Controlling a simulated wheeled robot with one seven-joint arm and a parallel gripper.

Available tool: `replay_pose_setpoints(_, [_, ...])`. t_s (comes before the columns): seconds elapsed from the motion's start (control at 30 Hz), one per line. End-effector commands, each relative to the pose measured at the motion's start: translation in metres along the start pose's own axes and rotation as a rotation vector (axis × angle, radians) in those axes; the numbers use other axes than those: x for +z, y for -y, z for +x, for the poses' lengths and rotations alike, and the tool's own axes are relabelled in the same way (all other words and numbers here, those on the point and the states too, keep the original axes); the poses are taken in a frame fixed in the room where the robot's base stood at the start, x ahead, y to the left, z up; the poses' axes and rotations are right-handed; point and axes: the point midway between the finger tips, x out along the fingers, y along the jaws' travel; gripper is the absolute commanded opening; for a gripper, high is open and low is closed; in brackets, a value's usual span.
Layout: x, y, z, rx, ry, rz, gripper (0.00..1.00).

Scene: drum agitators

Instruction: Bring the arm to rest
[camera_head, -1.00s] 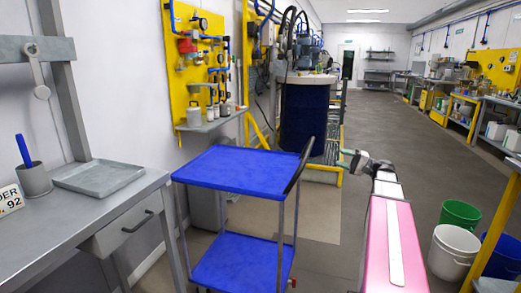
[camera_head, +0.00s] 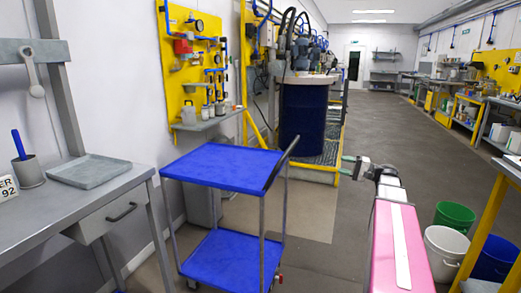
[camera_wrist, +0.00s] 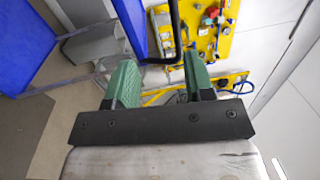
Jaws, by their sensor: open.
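My gripper (camera_wrist: 158,85) shows in the wrist view with its two green fingers apart and nothing between them. In the head view my gripper (camera_head: 346,166) is at the end of my outstretched pink and white arm (camera_head: 392,235). It is in the air to the right of the blue cart and in front of the dark blue drum (camera_head: 303,112). The details of its fingers are too small to tell there.
A blue two-shelf cart (camera_head: 222,166) stands left of my arm, with its handle (camera_wrist: 175,40) close by in the wrist view. A grey workbench (camera_head: 80,205) is at the left. Green (camera_head: 454,217) and white buckets (camera_head: 446,250) stand at the right. The aisle floor (camera_head: 415,150) is clear.

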Motion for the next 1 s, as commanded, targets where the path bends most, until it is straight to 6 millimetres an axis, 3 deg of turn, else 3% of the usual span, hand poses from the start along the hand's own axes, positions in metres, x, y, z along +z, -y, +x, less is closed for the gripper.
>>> replay_pose_setpoints(0.27, [0.021, -0.051, 0.033, 0.175, 0.009, 0.046, 0.48])
replay_pose_setpoints(0.47, [0.049, -0.108, 0.061, 0.382, 0.024, 0.079, 0.48])
replay_pose_setpoints(0.73, [0.12, -0.22, 0.091, 0.858, 0.083, 0.065, 0.48])
replay_pose_setpoints(0.9, [0.166, -0.275, 0.086, 1.174, 0.139, -0.018, 0.48])
replay_pose_setpoints(1.0, [0.189, -0.297, 0.078, 1.346, 0.176, -0.091, 0.48])
